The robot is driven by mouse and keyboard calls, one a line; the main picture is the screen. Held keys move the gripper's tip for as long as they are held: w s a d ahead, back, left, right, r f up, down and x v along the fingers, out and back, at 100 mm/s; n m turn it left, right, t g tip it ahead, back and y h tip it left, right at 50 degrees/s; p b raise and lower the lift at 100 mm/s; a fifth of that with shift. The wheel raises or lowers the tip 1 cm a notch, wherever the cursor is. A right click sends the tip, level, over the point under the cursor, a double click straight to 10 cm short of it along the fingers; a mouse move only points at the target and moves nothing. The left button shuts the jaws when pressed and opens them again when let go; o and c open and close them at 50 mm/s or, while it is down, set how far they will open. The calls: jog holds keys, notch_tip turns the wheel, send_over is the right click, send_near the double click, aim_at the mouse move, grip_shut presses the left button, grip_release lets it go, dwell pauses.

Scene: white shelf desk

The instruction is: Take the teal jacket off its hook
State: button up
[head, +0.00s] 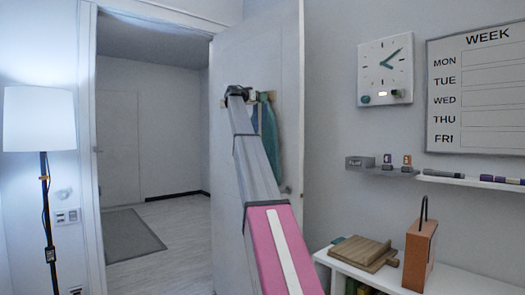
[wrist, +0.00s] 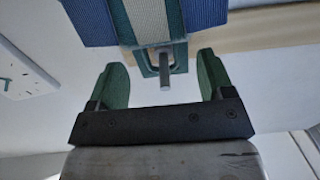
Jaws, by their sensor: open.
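The teal jacket (head: 269,135) hangs on the open door, partly hidden behind my arm in the head view. In the wrist view a teal strip (wrist: 122,22) with a pale band and blue cloth beside it comes in from the top edge. A teal loop (wrist: 147,70) at its end sits around a short grey hook peg (wrist: 164,72). My gripper (wrist: 162,80) is open, with its green fingers apart on either side of the peg and loop, holding nothing. In the head view my gripper (head: 237,93) is up at the hook board. Contact with the jacket cannot be told.
The hook board (head: 226,101) is fixed on the white door (head: 285,70). A wall clock (head: 386,70), a week board (head: 478,90) and a small ledge (head: 382,170) are on the right wall. A white shelf (head: 460,283) stands below; a floor lamp (head: 40,118) stands left.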

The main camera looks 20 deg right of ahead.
jog(key=shift+x, duration=1.2)
jog(key=c, duration=1.3)
jog(key=shift+o, duration=0.2)
jog(key=shift+r, duration=0.1)
